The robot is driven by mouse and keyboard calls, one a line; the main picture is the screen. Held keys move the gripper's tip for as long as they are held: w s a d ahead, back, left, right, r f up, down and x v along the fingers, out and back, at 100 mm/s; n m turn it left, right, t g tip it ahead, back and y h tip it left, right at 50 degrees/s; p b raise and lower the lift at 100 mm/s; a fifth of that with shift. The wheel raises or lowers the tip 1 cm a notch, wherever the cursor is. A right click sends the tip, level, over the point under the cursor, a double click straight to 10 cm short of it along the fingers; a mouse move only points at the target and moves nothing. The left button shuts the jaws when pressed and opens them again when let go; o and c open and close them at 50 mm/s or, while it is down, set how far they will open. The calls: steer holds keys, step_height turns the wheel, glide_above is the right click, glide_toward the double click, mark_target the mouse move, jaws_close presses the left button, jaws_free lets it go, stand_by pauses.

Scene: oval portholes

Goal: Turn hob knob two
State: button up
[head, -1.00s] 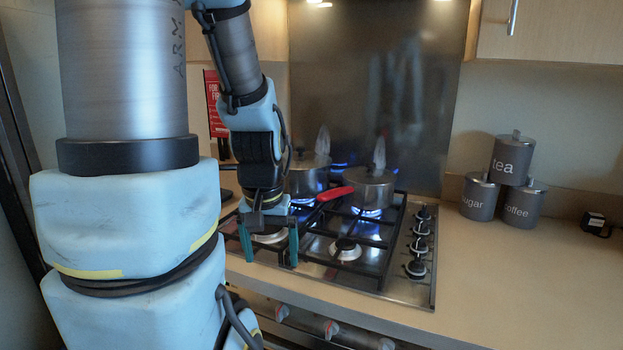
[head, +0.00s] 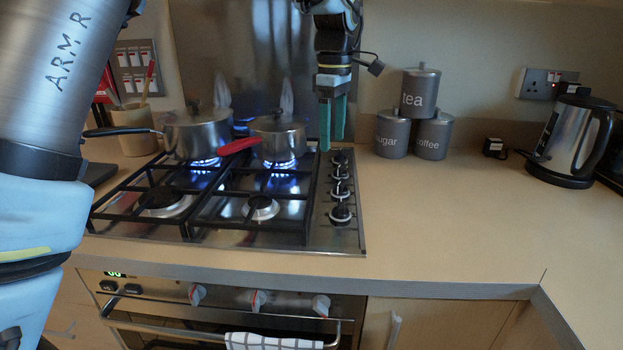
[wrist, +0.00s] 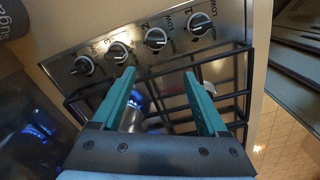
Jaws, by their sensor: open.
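The hob knobs stand in a row along the right side of the steel hob in the head view. Knob two (head: 340,190) looks to be the second from the front. In the wrist view, knob two (wrist: 156,39) has a black face with a light bar and a "2" printed near it. My gripper (head: 331,145) points down above the back end of the knob row, open and empty. In the wrist view its green fingers (wrist: 160,75) are apart, with knob two beyond the tips and not between them.
Two steel pans, one with a red handle (head: 238,146), stand over lit blue flames. Black grates (head: 250,222) cover the hob. Grey canisters (head: 393,133) stand right of the knobs, and a kettle (head: 575,140) stands farther right.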

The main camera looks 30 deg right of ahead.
mark_target(341, 182)
steer(key=shift+n, duration=0.4)
steer(key=f, duration=0.3)
steer(key=d+f+p, duration=0.1)
steer(key=f, duration=0.3)
steer(key=s+d+f, duration=0.1)
steer(key=f, duration=0.2)
steer(key=shift+s+f+p, duration=0.1)
steer(key=shift+f+p, duration=0.1)
steer(key=shift+p, duration=0.2)
steer(key=shift+a, duration=0.1)
steer(key=shift+c, duration=0.2)
jaws_close()
